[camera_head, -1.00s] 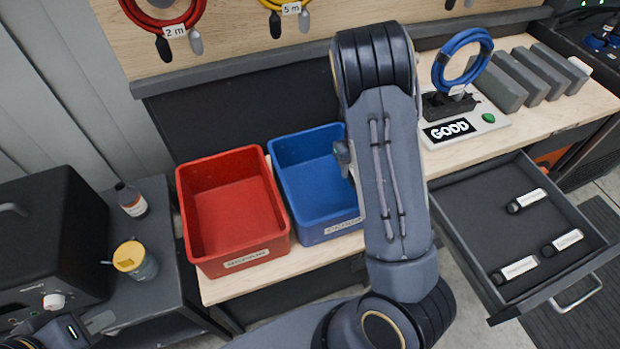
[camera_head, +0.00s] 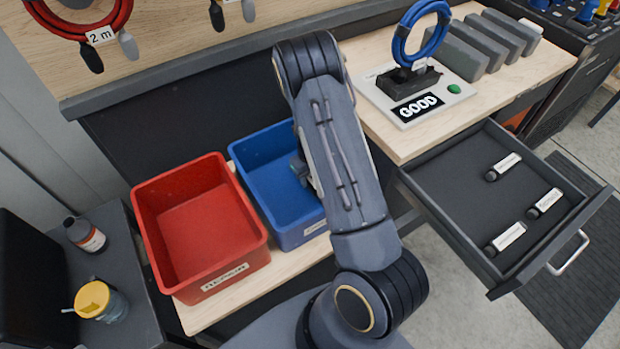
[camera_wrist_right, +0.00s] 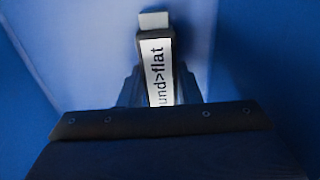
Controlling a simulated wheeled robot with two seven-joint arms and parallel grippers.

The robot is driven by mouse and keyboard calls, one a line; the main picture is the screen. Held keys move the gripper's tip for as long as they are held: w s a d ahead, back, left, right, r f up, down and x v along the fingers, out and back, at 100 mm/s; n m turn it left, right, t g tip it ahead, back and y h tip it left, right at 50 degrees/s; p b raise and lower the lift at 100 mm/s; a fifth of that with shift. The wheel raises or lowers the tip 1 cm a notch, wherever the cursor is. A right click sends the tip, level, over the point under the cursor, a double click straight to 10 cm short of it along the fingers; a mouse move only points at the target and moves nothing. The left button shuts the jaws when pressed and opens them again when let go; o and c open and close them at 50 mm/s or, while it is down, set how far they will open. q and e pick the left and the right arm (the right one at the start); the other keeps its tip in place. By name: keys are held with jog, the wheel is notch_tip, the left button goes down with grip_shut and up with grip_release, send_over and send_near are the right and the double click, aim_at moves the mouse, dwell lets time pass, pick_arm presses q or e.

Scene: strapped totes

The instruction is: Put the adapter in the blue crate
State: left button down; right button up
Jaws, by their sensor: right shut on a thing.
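My right gripper (camera_head: 300,168) is at the blue crate (camera_head: 262,215), over its right part, mostly hidden behind my right arm in the head view. In the right wrist view it is shut on a small dark adapter (camera_wrist_right: 155,70) with a pale metal end and a white label reading "und>flat". Blue crate walls (camera_wrist_right: 265,60) surround the adapter in that view. I cannot tell whether the adapter touches the crate floor. The visible part of the crate looks empty in the head view. My left gripper is not in view.
A red crate (camera_head: 200,275) stands left of the blue one. An open drawer (camera_head: 455,205) at right holds three labelled adapters. A tester marked GOOD (camera_head: 418,107) with a blue cable ring (camera_head: 402,42) and grey blocks sits on the bench. A yellow-lidded cup (camera_head: 92,298) stands lower left.

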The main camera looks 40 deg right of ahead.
jog(key=shift+f, duration=0.25)
jog(key=shift+f, duration=0.1)
jog(key=shift+f, duration=0.3)
jog(key=o, duration=1)
